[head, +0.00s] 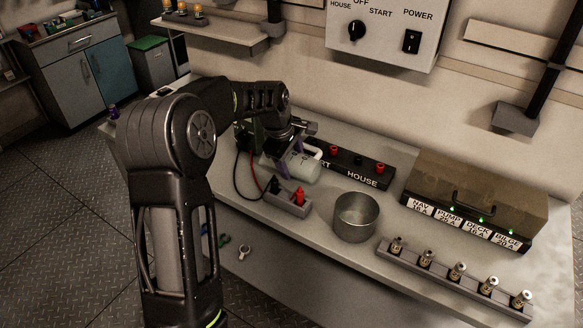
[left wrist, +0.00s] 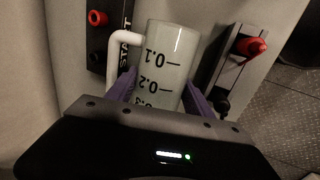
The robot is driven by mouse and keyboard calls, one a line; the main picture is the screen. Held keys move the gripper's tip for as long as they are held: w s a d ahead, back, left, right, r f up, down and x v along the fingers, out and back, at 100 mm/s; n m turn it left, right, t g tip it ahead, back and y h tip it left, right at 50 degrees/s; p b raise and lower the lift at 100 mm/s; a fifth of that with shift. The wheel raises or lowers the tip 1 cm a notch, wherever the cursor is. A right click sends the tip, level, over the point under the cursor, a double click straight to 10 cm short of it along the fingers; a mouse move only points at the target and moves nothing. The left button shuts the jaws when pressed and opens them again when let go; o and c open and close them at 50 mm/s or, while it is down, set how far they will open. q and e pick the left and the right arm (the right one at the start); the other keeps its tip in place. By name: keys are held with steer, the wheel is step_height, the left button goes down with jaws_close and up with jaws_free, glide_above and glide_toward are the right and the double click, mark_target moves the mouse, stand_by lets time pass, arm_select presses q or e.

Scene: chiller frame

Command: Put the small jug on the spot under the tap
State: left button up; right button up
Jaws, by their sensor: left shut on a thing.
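The small jug (head: 303,168) is whitish and translucent with a white handle. It is over the bench between a black terminal strip and a grey block with red and black plugs. In the left wrist view the jug (left wrist: 171,62) shows black scale marks, with its handle on the left. My left gripper (head: 283,160) is shut on the jug, its purple fingers on either side of the body. The arm hides part of the jug and the bench behind it. I cannot make out a tap or a marked spot. My right gripper is out of view.
The terminal strip (head: 372,172) lies behind the jug; the plug block (head: 287,205) stands in front. A metal pot (head: 356,217) stands to the right. Farther right are a switch box (head: 478,197) with green lights and a rail (head: 455,280) with several small cylinders.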

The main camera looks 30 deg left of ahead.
arm_select(q)
steer(key=shift+f, duration=1.4)
steer(key=shift+f, duration=0.2)
steer(key=o, duration=1.3)
steer(key=shift+c, duration=0.2)
steer(key=shift+r, duration=0.15)
steer(key=v, duration=1.2)
steer(key=shift+b, duration=0.4)
steer(key=shift+c, duration=0.2)
